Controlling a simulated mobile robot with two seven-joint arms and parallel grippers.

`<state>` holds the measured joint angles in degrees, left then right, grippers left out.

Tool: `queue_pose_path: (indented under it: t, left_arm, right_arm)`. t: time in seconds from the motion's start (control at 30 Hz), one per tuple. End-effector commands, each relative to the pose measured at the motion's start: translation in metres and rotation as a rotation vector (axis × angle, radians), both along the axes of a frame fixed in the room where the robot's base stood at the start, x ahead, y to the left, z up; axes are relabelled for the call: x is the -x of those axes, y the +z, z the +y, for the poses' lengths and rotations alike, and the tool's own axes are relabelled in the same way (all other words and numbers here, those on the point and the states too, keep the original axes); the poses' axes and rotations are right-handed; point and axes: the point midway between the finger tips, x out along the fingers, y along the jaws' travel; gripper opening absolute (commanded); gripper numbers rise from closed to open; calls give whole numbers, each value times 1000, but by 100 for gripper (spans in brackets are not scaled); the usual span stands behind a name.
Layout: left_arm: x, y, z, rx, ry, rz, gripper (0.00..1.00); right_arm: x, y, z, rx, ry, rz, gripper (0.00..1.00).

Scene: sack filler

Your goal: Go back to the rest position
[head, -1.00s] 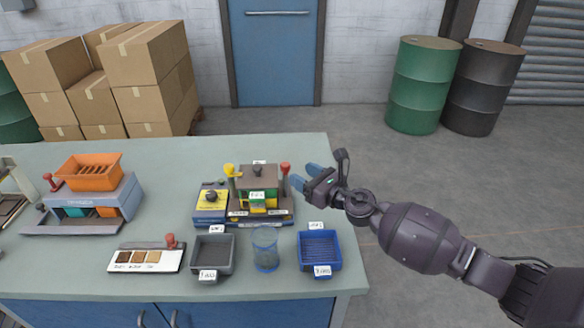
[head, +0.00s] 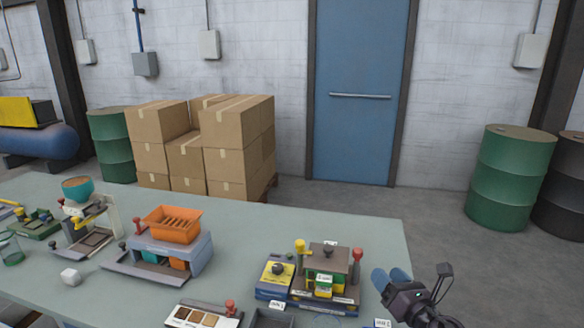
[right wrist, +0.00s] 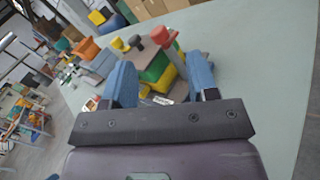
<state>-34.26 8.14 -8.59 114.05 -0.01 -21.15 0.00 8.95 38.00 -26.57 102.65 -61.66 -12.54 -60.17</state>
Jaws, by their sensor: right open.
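My right gripper (head: 390,281) is at the lower right of the head view, just right of the sack filler machine (head: 325,275) with its yellow and red knobs. Its blue fingers are apart with nothing between them; they also show in the right wrist view (right wrist: 160,85), pointing toward the machine (right wrist: 160,68). I cannot tell from the head view whether a fingertip is close to touching the machine. My left gripper is not in view.
Cardboard boxes (head: 235,140), green drums (head: 510,180) and a blue door (head: 360,100) stand behind.

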Motion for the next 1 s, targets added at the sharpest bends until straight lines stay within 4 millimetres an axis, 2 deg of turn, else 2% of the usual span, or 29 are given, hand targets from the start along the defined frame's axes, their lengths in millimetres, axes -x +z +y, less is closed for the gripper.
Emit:
queue_pose_path:
  t: [0.1,0.27,0.37,0.5,0.6,0.7,1.0]
  left_arm:
    - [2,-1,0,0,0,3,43]
    - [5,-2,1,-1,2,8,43]
    - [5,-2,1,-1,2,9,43]
    - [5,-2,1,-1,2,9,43]
    - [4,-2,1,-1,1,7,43]
    - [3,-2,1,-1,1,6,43]
    - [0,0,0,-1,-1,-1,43]
  right_arm:
    - [31,-8,-11,-393,-172,113,54]
    - [80,-30,-35,-921,-445,270,54]
    - [118,-49,-48,-1230,-633,363,54]
    - [179,-74,-56,-1624,-914,477,54]
    - [217,-86,-56,-1826,-1086,533,54]
    - [246,-93,-53,-1966,-1222,570,54]
    - [310,-99,-40,-2221,-1529,632,54]
